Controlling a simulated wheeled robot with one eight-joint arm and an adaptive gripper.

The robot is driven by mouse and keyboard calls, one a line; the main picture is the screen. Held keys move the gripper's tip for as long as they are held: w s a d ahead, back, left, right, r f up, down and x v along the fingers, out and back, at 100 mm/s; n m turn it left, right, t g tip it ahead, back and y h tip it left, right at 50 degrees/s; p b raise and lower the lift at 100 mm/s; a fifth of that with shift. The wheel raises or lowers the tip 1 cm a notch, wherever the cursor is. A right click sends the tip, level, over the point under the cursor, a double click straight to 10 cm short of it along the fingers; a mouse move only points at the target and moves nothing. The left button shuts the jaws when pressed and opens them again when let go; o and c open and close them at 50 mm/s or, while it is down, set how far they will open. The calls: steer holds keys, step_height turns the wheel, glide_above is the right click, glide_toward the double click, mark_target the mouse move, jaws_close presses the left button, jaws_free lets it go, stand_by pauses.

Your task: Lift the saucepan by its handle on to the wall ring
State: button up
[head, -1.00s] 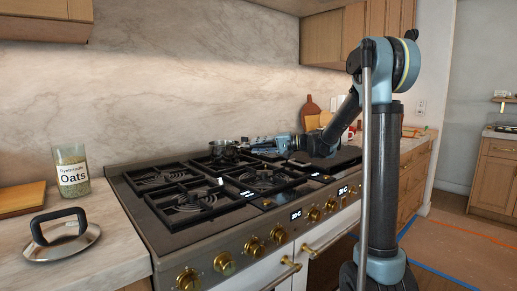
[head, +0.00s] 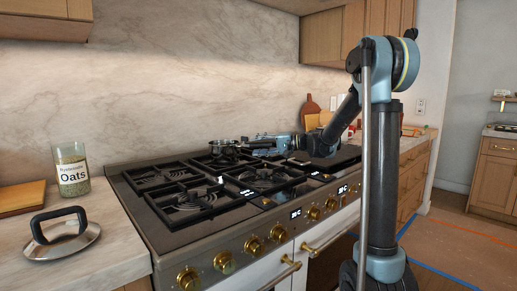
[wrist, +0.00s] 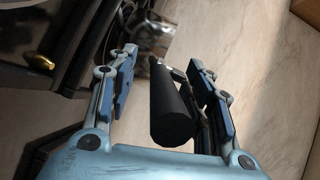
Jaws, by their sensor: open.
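The saucepan (head: 224,148) sits at the back of the stove, small and partly hidden by the burner grates. In the wrist view its black handle (wrist: 172,110) points toward the camera and lies between the fingers of my gripper (wrist: 162,60). The handle is close to the right finger, with a wider gap on the left. I cannot tell whether it touches the right finger. The fingers are apart. The metal pan body (wrist: 154,34) is blurred beyond the fingertips. My gripper (head: 258,145) also shows beside the pan in the head view. I cannot make out the wall ring.
The stove (head: 166,214) has raised black grates and brass knobs along its front. A marble wall (head: 190,75) rises behind it. A lid (head: 62,245), an oats jar (head: 72,170) and a wooden board (head: 22,198) are on the left counter. Cabinets (head: 335,35) hang above.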

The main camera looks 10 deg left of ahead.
steer(key=d+r, duration=0.1)
steer(key=d, duration=1.1)
steer(key=shift+s+r, duration=0.2)
steer(key=shift+s, duration=0.15)
